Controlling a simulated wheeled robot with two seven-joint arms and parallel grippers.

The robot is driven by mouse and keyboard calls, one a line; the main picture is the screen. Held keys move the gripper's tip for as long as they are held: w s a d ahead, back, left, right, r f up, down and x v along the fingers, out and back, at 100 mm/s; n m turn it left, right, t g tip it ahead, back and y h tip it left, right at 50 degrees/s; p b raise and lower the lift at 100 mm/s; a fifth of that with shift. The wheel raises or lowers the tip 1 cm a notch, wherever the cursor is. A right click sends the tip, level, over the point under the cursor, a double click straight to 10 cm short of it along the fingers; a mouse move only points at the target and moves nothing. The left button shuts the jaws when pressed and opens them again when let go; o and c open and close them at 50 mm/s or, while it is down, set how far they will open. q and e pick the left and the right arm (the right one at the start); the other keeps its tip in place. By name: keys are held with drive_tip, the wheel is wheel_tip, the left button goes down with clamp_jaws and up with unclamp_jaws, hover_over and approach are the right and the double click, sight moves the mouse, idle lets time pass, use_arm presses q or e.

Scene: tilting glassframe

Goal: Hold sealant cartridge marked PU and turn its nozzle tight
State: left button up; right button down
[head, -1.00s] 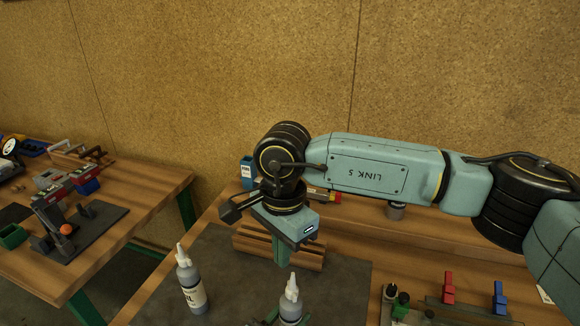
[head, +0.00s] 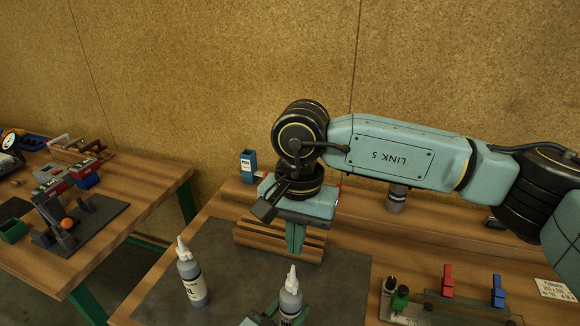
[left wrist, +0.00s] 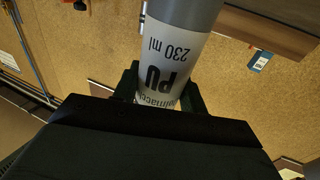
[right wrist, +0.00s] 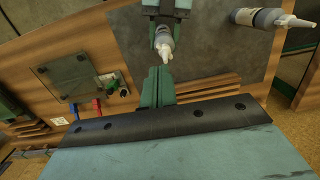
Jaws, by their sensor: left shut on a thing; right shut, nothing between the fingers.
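My right gripper (head: 295,240) is shut and empty, above and behind the nozzle in the head view. In the right wrist view its closed fingers (right wrist: 158,85) point toward the nozzle (right wrist: 164,53), apparently apart from it.
A second cartridge (head: 192,283) stands on the dark mat (head: 222,262) to the left. A wooden rack (head: 255,240) lies behind my right gripper. A blue box (head: 248,167) stands at the back. Red (head: 448,281) and blue (head: 498,291) clamps are at right.

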hover_over(289, 282)
drive_tip(key=s, duration=0.1)
drive_tip(key=shift+d+f, duration=0.25)
drive_tip(key=shift+f, duration=1.5)
drive_tip(key=shift+d+f, duration=0.2)
drive_tip(key=shift+f, duration=1.5)
drive_tip(key=shift+w, duration=0.25)
drive_tip(key=shift+w+a, duration=0.25)
drive_tip(key=shift+a, duration=0.2)
drive_tip(key=shift+a, duration=0.1)
drive_tip(key=shift+s+a+r, duration=0.1)
drive_tip(key=shift+s+a, duration=0.1)
drive_tip(key=shift+s, duration=0.15)
wheel_tip(289, 282, up, 6)
drive_tip(key=shift+w+d+f, duration=0.1)
